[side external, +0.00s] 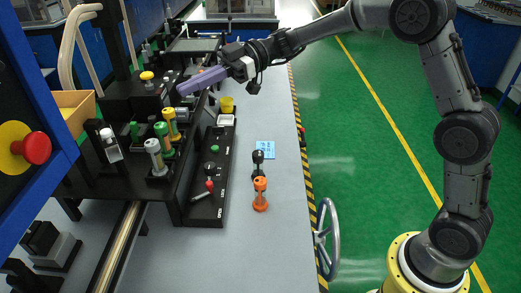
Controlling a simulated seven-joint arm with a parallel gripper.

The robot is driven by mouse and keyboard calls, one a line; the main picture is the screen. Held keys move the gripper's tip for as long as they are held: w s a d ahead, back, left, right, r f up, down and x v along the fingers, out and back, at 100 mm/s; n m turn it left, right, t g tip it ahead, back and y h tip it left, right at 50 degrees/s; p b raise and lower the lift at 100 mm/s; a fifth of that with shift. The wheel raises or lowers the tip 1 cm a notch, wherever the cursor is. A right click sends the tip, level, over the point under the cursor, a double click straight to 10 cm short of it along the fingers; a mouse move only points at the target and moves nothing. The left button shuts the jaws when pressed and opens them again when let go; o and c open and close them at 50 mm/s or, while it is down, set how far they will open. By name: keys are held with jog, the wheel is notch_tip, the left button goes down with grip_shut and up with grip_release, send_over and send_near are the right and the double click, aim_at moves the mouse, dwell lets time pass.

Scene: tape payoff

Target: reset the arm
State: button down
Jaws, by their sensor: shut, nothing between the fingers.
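My arm reaches in from the right over the grey table (255,230). My gripper (185,89) has long purple fingers that point left and a little down, beside the black machine. The fingers are together, and I see nothing held between them. They hang in the air above the back of the machine, near the yellow-topped knob (147,76). The exact gap to the machine cannot be told from this one view.
The black machine carries green (162,132), yellow (170,120) and white-topped (153,150) spools. A control panel (208,180) lies beside it. A handwheel (326,238) is at the table's edge.

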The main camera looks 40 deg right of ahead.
jog(key=s+r+n, duration=0.2)
jog(key=s+r, duration=0.4)
jog(key=s+d+f+m+h, duration=0.25)
jog(key=s+h, duration=0.25)
jog(key=s, duration=0.9)
jog(key=s+d+f+m+t+h, duration=0.1)
jog(key=s+d+f+m+h, duration=0.4)
jog(key=d+m, duration=0.3)
jog(key=s+d+f+m+t+h, duration=0.1)
jog(key=s+d+f+m+h, duration=0.4)
jog(key=s+d+f+m, duration=0.2)
jog(key=shift+s+d+f+m+t+h, duration=0.15)
jog(key=shift+s+d+m+t+h, duration=0.35)
jog(key=shift+d, duration=0.8)
